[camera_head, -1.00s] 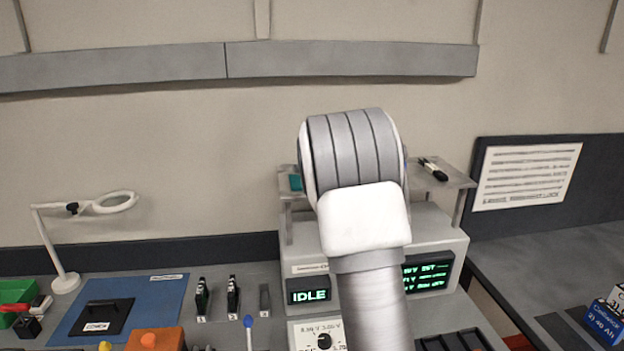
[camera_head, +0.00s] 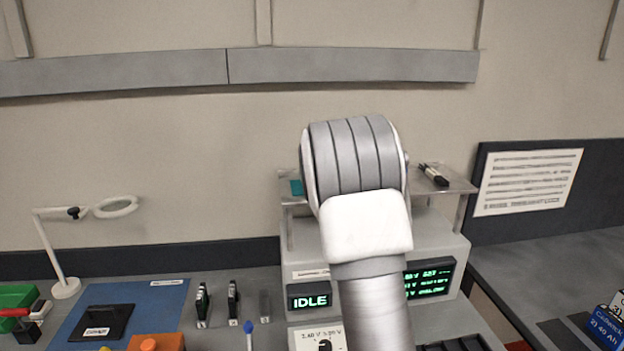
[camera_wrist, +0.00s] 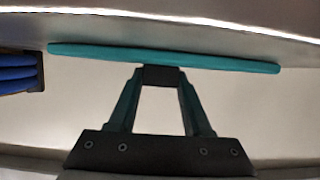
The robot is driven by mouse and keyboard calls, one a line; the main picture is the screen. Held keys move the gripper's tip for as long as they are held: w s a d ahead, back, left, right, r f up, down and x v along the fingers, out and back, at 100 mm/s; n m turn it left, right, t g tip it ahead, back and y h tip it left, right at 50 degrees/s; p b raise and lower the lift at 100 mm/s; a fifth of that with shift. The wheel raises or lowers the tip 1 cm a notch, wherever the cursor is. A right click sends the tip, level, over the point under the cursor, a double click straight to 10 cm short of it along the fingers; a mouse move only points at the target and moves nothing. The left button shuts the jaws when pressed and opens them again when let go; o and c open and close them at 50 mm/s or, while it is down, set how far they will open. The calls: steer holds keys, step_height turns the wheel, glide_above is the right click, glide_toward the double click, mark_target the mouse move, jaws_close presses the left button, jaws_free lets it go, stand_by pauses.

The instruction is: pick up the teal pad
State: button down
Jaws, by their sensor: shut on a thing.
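The teal pad (camera_wrist: 100,53) shows as a thin, long teal slab across the upper part of the wrist view. My gripper (camera_wrist: 160,75) is shut on it near its middle, with both fingers meeting at its near edge. In the head view a small part of the teal pad (camera_head: 297,188) shows at the left end of the raised shelf, left of my arm. The rest of the pad and my gripper are hidden behind my arm there.
The raised shelf (camera_head: 455,186) stands over a grey unit with an "IDLE" display (camera_head: 310,301). A dark marker-like object (camera_head: 433,174) lies at the shelf's right end. A blue bundle (camera_wrist: 20,73) is close left of the pad. A magnifier lamp (camera_head: 62,288) stands far left.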

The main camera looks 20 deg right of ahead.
steer(key=shift+d+r, duration=0.1)
steer(key=shift+r, duration=0.45)
steer(key=r, duration=0.1)
steer(key=r+p, duration=0.1)
steer(key=r, duration=0.2)
steer(key=shift+s+d+p, duration=0.25)
steer(key=shift+d+p, duration=0.05)
steer(key=shift+p, duration=0.1)
steer(key=s+d+r+p, duration=0.6)
steer(key=s+d, duration=0.1)
steer(key=s, duration=0.1)
